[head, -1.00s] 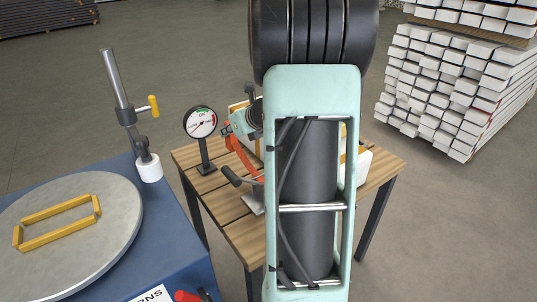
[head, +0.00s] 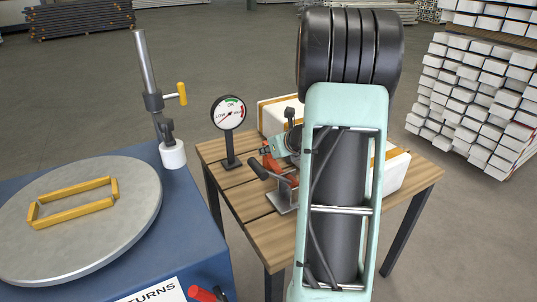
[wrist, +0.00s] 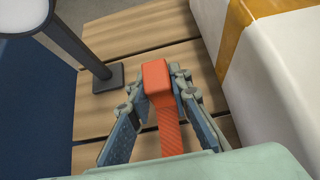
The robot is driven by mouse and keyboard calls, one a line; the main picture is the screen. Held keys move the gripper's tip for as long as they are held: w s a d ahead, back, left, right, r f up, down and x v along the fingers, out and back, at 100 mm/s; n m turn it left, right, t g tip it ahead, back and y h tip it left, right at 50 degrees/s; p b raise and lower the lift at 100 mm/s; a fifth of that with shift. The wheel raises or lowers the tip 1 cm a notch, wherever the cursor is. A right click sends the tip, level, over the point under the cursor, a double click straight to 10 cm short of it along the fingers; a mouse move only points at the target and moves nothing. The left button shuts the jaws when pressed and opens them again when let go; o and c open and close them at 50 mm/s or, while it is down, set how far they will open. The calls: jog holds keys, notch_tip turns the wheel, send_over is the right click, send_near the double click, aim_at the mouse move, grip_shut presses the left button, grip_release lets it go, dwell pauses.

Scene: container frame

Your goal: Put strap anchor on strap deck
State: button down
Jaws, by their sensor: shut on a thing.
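The strap anchor, an orange-red block (wrist: 156,76) with a ribbed strap-like body below it, sits between my gripper's fingers in the wrist view. My gripper (wrist: 158,92) is shut on it, one finger on each side. In the head view the orange-red piece (head: 271,161) shows beside my gripper, partly hidden, above the slatted wooden table (head: 232,205). I cannot tell whether it touches anything below. I take the slatted top as the strap deck, though no label shows this.
A dial gauge (head: 228,113) on a stand is left of my gripper. A black-handled metal device (head: 283,197) stands near. A white box with a yellow band (wrist: 285,75) is behind. The blue table (head: 190,240) holds a round grey plate (head: 125,235) with a yellow frame (head: 72,218).

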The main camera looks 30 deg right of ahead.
jog(key=shift+f, duration=0.15)
jog(key=c, duration=1.8)
grip_release()
jog(key=shift+o, duration=0.2)
jog(key=shift+r, duration=0.35)
jog(key=p+v, duration=0.4)
jog(key=v, duration=0.8)
jog(key=shift+f, duration=0.1)
